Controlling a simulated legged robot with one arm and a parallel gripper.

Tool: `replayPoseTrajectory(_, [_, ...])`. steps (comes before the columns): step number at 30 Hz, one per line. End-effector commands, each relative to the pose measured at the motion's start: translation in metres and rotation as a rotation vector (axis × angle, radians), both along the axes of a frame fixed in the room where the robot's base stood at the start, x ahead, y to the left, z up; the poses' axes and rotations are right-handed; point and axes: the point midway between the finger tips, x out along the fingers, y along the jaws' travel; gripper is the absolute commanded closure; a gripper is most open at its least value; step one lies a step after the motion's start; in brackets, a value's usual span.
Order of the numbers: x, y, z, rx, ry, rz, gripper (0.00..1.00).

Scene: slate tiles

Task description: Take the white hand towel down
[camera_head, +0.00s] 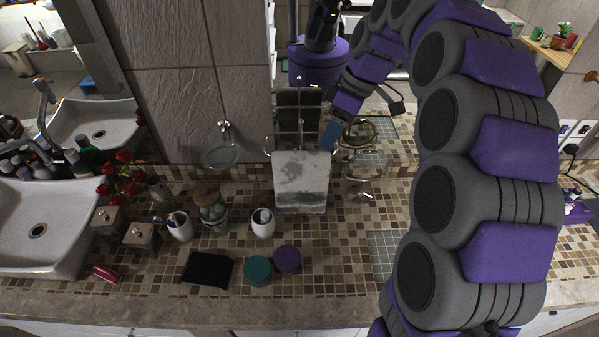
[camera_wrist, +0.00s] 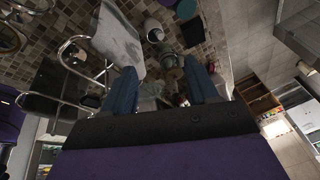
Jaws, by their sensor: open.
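The white hand towel (camera_head: 302,182), with grey patches, hangs on a metal stand (camera_head: 268,142) on the tiled counter in the head view. It also shows in the wrist view (camera_wrist: 118,38), at the upper left. My gripper (camera_head: 331,136) is beside the towel's upper right edge in the head view, partly hidden by my arm. In the wrist view my gripper (camera_wrist: 164,78) has its two blue fingers apart, with no towel clearly between them. The left finger is close to the towel's edge; I cannot tell whether it touches.
A white cup (camera_head: 263,224) and a glass jar (camera_head: 212,212) stand left of the towel. Teal (camera_head: 257,271) and purple (camera_head: 287,260) round items lie in front. A round mirror on a stand (camera_head: 358,134) is close on the right. A large mirror rises behind.

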Motion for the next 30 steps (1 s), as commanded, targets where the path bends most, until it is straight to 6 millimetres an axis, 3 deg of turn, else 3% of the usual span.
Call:
replayPoseTrajectory(1, [0.021,-0.001,0.003,0.016,-0.025,0.048,0.42])
replayPoseTrajectory(6, [0.070,-0.001,0.006,0.051,-0.110,0.211,0.42])
replayPoseTrajectory(11, [0.098,-0.004,0.004,0.063,-0.169,0.315,0.42])
replayPoseTrajectory(20, [0.108,-0.002,-0.010,0.069,-0.197,0.368,0.42])
replayPoseTrajectory(30, [0.107,0.019,-0.062,0.069,-0.190,0.367,0.42])
